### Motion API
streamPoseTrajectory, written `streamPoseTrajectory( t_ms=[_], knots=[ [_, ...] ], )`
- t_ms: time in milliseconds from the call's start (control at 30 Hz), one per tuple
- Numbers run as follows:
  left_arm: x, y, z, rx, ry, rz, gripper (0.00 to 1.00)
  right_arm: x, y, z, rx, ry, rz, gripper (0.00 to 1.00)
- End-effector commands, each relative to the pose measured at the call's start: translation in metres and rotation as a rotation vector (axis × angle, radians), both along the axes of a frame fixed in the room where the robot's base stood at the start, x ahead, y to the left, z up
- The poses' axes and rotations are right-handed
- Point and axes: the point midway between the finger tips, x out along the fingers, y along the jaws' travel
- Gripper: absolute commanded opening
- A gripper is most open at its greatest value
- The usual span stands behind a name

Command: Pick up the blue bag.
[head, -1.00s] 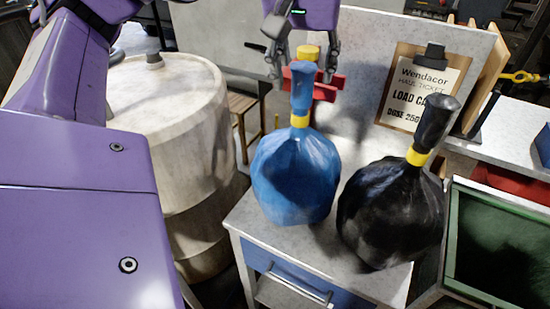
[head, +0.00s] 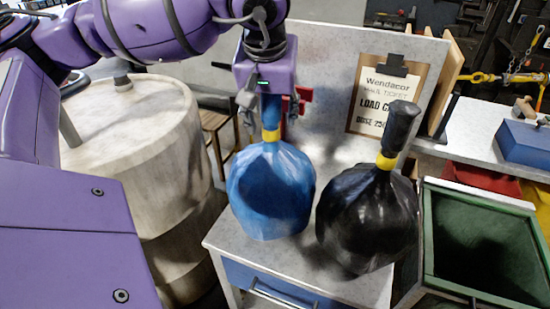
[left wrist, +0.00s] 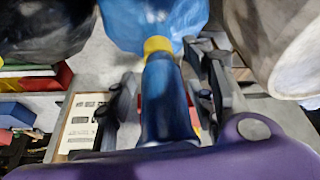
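The blue bag (head: 270,190) stands upright on a light-topped cabinet (head: 225,232), its twisted neck bound with a yellow band. My left gripper (head: 270,117) is directly over it, pointing down, with its fingers on either side of the neck above the band. In the left wrist view the blue neck (left wrist: 165,100) lies between the spread fingers of the gripper (left wrist: 165,92), with gaps visible beside it. The gripper looks open around the neck. The bag body (left wrist: 150,22) shows beyond the band. My right gripper is not in view.
A black bag (head: 365,215) with a yellow band stands close on the right. A green-lined bin (head: 480,240) is further right. A large pale drum (head: 165,150) is on the left. A panel with a clipboard (head: 388,100) stands behind the bags.

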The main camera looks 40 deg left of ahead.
Motion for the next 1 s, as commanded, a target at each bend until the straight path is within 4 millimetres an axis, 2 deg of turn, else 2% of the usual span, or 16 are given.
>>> streamPoseTrajectory(
  t_ms=[33, 333, 1000],
  knots=[
    [-0.0001, -0.0001, -0.0004, 0.000, 0.001, 0.000, 0.40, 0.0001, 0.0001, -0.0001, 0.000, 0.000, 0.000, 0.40],
    [-0.0001, -0.0003, 0.0001, 0.000, 0.000, -0.001, 0.01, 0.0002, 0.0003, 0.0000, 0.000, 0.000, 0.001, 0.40],
    [0.0012, -0.0003, 0.0070, 0.000, -0.006, 0.000, 0.00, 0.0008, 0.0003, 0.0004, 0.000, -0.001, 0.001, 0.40]
  ],
)
